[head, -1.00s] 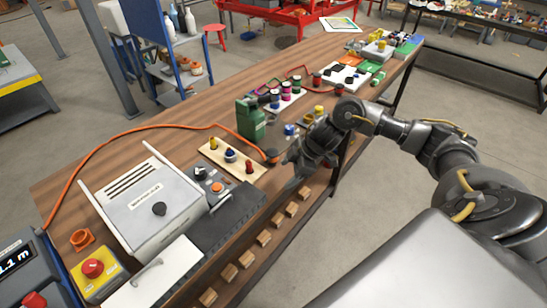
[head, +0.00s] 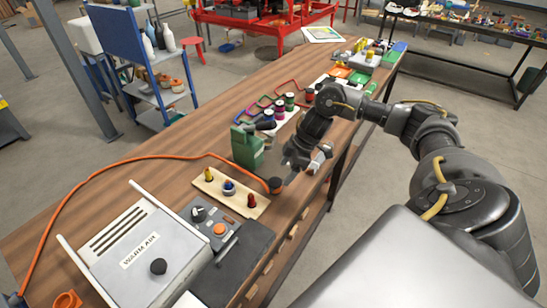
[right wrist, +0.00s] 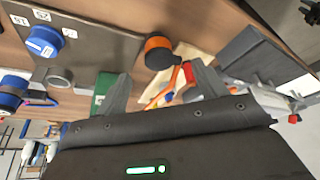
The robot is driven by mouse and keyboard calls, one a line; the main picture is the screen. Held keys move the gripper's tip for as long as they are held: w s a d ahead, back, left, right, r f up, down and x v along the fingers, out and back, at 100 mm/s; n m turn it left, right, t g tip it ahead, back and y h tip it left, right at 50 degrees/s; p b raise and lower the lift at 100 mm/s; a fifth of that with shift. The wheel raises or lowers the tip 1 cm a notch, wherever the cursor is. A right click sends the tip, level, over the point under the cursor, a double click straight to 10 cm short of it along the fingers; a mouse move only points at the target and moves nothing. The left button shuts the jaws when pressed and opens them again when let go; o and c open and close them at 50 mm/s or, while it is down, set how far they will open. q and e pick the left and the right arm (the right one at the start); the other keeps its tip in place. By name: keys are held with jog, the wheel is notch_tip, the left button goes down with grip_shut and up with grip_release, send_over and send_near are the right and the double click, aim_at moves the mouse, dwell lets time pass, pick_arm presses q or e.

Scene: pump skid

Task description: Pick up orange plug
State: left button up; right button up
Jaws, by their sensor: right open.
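The orange plug (head: 274,185) stands at the table's front edge, right of the wooden board with coloured knobs; its dark top and orange body show, with an orange cable (head: 150,156) running to the left. In the right wrist view the plug (right wrist: 158,48) appears as a dark round end with an orange rim. My right gripper (head: 291,164) is open and empty, just right of and behind the plug in the head view. In the right wrist view its fingers (right wrist: 160,88) are spread apart, with the plug beyond them, not held. My left gripper is not in view.
A green box (head: 246,148) stands just behind the plug. A grey warmer box (head: 150,250) and a control panel (head: 208,222) fill the near left. Bare tabletop (head: 130,187) lies behind the board.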

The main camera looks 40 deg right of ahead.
aim_at(278, 181)
jog(key=x, duration=0.2)
jog(key=shift+w+f, duration=0.1)
jog(key=shift+f, duration=0.15)
jog(key=shift+w+a+f, duration=0.15)
jog(key=shift+f, duration=0.15)
jog(key=shift+a+f+p, duration=0.25)
jog(key=shift+f+p, duration=0.1)
jog(key=shift+p, duration=0.1)
jog(key=p+x, duration=0.1)
jog(key=x, duration=0.3)
jog(key=shift+w+f, duration=0.2)
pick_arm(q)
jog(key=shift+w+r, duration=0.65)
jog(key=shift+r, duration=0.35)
pick_arm(e)
jog(key=c, duration=1.2)
